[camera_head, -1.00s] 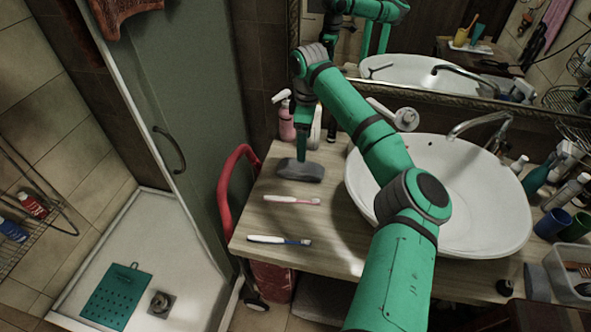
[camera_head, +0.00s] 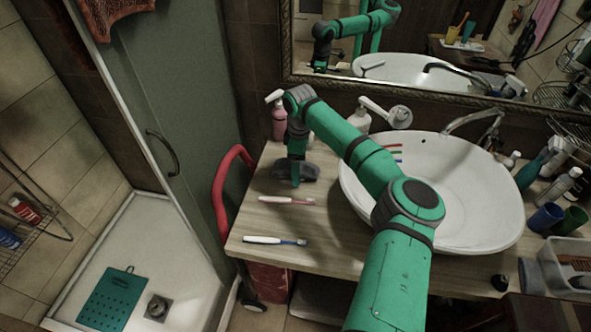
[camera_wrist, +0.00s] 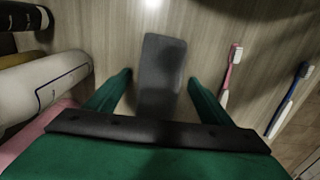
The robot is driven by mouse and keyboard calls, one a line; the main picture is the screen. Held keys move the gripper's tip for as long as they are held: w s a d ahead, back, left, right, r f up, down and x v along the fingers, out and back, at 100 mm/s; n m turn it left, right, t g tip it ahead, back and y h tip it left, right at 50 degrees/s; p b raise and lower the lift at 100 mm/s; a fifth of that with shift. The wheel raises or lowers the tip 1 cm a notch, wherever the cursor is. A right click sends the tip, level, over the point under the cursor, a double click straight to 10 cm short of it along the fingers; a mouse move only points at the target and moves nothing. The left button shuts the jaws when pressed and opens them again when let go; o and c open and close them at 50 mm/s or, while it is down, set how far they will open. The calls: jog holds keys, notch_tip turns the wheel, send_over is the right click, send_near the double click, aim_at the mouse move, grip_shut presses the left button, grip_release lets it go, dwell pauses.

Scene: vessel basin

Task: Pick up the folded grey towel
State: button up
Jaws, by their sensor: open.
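The folded grey towel (camera_wrist: 161,75) lies flat on the wooden counter in the wrist view. In the head view the towel (camera_head: 309,172) is partly hidden behind my gripper (camera_head: 295,182). In the wrist view my gripper (camera_wrist: 160,85) is open, with one green finger on each side of the towel and a gap on both sides. The fingers look apart from the towel, and its near end runs under the gripper body. How high the fingertips are above the counter is hard to tell.
A pink toothbrush (camera_head: 287,200) and a blue toothbrush (camera_head: 275,241) lie on the counter (camera_head: 330,238) in front of the towel. A pink pump bottle (camera_head: 279,120) stands behind it. The white basin (camera_head: 470,195) is to the right.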

jog(key=shift+f, duration=0.15)
jog(key=c, duration=1.1)
jog(key=shift+c, duration=0.3)
jog(key=shift+r, duration=0.2)
